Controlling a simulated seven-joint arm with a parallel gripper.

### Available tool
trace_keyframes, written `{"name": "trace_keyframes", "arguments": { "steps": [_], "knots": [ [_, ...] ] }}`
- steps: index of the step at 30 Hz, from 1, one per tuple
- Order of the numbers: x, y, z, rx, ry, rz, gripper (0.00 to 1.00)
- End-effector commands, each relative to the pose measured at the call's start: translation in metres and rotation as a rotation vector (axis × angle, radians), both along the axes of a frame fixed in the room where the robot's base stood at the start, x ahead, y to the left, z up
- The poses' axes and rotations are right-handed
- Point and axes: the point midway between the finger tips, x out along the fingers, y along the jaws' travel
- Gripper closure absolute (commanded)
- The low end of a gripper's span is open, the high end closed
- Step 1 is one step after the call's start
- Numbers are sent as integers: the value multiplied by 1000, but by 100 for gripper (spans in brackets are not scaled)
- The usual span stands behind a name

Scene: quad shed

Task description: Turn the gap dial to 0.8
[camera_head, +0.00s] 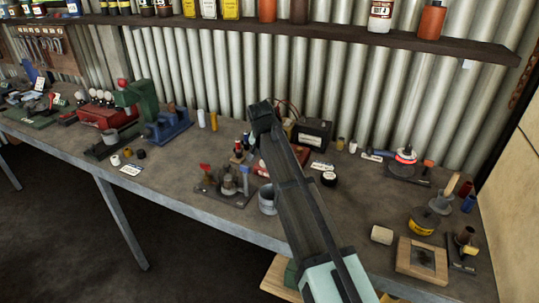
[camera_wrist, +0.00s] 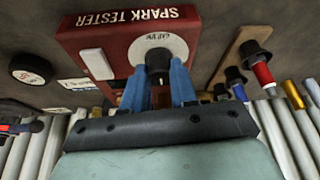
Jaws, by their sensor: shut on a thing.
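The spark tester is a red box (camera_wrist: 90,42) with its white name lettering upside down in the wrist view. On it is a round white dial plate (camera_wrist: 155,42), with small lettering at its top, and a black gap dial knob (camera_wrist: 158,62). My gripper (camera_wrist: 159,80) has its two blue fingers on either side of the knob and is shut on it. I cannot read the dial's setting. In the head view my arm covers most of the red spark tester (camera_head: 262,168); the knob and fingertips are hidden there.
A black box (camera_head: 313,133) stands just behind the tester, and a grey metal cup (camera_head: 267,199) stands in front. A black round tin (camera_head: 329,179) lies to the right. Black-capped plugs on a wooden strip (camera_wrist: 232,62) lie beside the tester in the wrist view.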

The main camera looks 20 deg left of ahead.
Motion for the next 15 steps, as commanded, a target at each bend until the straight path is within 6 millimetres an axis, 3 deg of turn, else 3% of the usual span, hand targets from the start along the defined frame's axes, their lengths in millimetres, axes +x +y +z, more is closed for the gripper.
{"name": "trace_keyframes", "arguments": {
  "steps": [15],
  "knots": [
    [2, 6, 0, -1, 1, -491, 100]
  ]
}}
